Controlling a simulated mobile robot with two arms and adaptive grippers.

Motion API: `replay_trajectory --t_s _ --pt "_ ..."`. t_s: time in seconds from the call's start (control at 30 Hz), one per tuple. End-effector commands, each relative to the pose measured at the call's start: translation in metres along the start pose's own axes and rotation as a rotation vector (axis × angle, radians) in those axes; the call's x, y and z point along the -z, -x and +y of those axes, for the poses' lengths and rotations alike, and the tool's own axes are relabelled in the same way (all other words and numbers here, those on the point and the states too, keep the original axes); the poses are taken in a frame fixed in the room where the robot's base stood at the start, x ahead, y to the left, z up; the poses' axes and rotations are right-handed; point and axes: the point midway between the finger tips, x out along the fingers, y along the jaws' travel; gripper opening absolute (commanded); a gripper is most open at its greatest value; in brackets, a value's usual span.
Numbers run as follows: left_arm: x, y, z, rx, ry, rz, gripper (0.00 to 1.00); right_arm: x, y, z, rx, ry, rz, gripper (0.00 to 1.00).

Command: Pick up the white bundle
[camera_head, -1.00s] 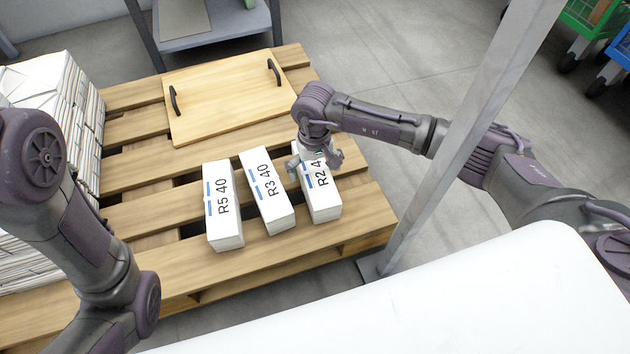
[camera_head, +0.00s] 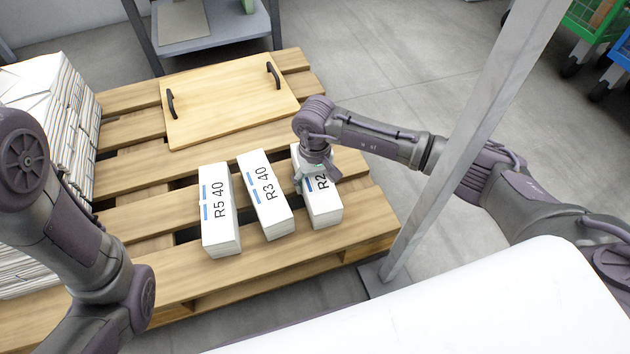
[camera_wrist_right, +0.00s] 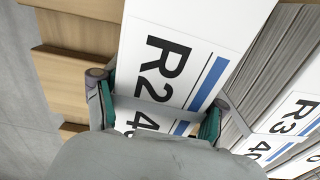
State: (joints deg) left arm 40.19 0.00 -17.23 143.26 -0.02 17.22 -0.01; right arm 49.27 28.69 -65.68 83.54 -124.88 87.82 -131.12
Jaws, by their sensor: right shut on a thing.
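Three white bundles lie side by side on the wooden pallet (camera_head: 160,282), labelled R5 40 (camera_head: 219,226), R3 40 (camera_head: 266,205) and R2 (camera_head: 325,208). My right gripper (camera_head: 318,177) is over the R2 bundle and hides part of its label. In the right wrist view, the fingers of my right gripper (camera_wrist_right: 157,108) straddle the R2 bundle (camera_wrist_right: 190,30), one at each long side, and are shut on it. The bundle appears to rest on the pallet. My left arm shows at the left, but its gripper is out of view.
A wooden board (camera_head: 228,100) with two black handles lies on the pallet behind the bundles. Tall paper stacks (camera_head: 62,110) stand at the left. A grey metal post (camera_head: 455,140) rises right of the pallet. The R3 bundle (camera_wrist_right: 295,120) lies close beside the right gripper.

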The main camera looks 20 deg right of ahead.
Motion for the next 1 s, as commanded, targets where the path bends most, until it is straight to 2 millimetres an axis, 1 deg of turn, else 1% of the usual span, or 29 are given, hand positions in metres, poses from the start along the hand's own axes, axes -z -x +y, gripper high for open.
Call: replay_trajectory --t_s 0.03,0.1,0.17,0.37,0.47,0.57,0.67,0.73,0.8,1.0 --pt "0.0 0.0 0.0 0.0 0.0 0.0 0.4 0.0 0.0 0.0 -0.001 0.0 0.0 0.22" --pt "0.0 0.0 0.0 0.0 0.0 0.0 0.4 0.0 0.0 0.0 -0.001 0.0 0.0 0.1" --pt "0.0 0.0 0.0 0.0 0.0 0.0 0.4 0.0 0.0 0.0 -0.001 0.0 0.0 0.01" --pt "0.0 -0.001 0.0 0.0 0.0 0.0 0.4 0.001 0.003 0.0 0.001 0.0 0.004 0.01" --pt "-0.002 -0.004 -0.001 0.0 0.0 -0.001 0.4 0.002 0.008 0.0 0.001 0.0 0.005 0.01" --pt "-0.005 -0.013 -0.003 0.0 0.0 -0.002 0.4 0.002 0.022 0.0 0.001 0.001 0.006 0.01" --pt "-0.008 -0.025 -0.005 0.0 0.0 0.002 0.4 0.002 0.041 0.0 0.002 0.001 0.007 0.01" --pt "-0.021 -0.014 -0.009 0.015 0.003 -0.046 0.4 0.002 0.053 0.0 0.001 0.001 0.007 0.01" --pt "-0.028 -0.009 -0.011 0.024 0.007 -0.069 0.4 0.002 0.066 0.0 0.001 0.001 0.006 0.01" --pt "-0.039 0.003 -0.014 0.043 0.014 -0.115 0.4 0.002 0.093 0.0 0.001 0.001 0.006 0.01"
